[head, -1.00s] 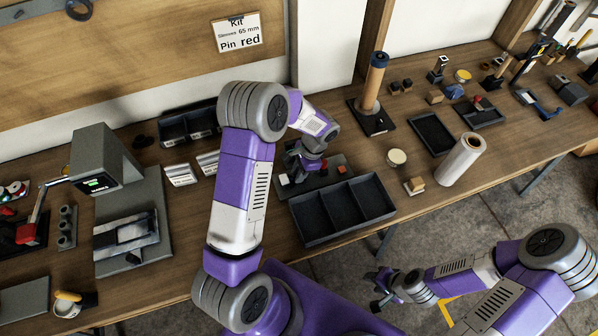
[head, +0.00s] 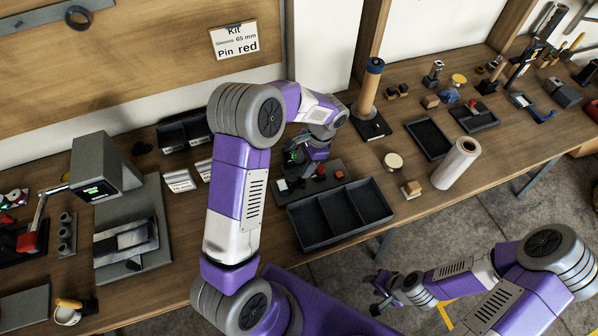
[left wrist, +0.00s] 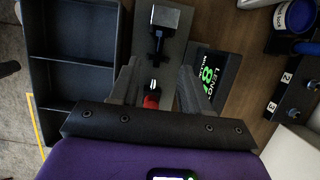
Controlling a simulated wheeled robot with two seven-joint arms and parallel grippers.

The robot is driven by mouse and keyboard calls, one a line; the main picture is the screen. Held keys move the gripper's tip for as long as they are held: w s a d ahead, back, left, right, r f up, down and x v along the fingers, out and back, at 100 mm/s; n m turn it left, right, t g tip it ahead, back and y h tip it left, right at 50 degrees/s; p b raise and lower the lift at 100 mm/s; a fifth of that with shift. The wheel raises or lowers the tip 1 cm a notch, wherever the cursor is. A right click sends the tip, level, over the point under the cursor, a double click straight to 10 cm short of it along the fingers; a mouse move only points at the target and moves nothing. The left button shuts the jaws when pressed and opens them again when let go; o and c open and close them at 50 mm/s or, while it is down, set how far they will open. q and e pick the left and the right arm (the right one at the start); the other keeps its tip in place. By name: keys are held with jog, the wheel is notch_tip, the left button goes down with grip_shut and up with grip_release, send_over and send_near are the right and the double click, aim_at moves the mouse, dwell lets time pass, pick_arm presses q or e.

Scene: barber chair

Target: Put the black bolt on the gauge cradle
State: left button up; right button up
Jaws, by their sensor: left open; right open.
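The gauge cradle (head: 308,185) is a grey plate behind the three-part tray, with a silver block at its left and red pieces at its right. The plate also shows in the left wrist view (left wrist: 178,48). A dark bolt-like piece (left wrist: 157,42) lies in line between the silver block and a red piece; I take it for the black bolt. Whether it sits fully in the cradle I cannot tell. My left gripper (head: 316,156) is open above the plate, its fingers (left wrist: 158,72) on either side of this line. My right gripper (head: 378,293) is open, low at the front, away from the bench.
The black three-compartment tray (head: 308,234) is empty at the bench's front edge. A green-lit display (left wrist: 215,75) stands beside the plate. A wooden post (head: 368,90), a white roll (head: 457,163) and a small round tin (head: 393,161) stand to the right.

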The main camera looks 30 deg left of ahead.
pick_arm(q)
jog(key=shift+v, duration=2.3)
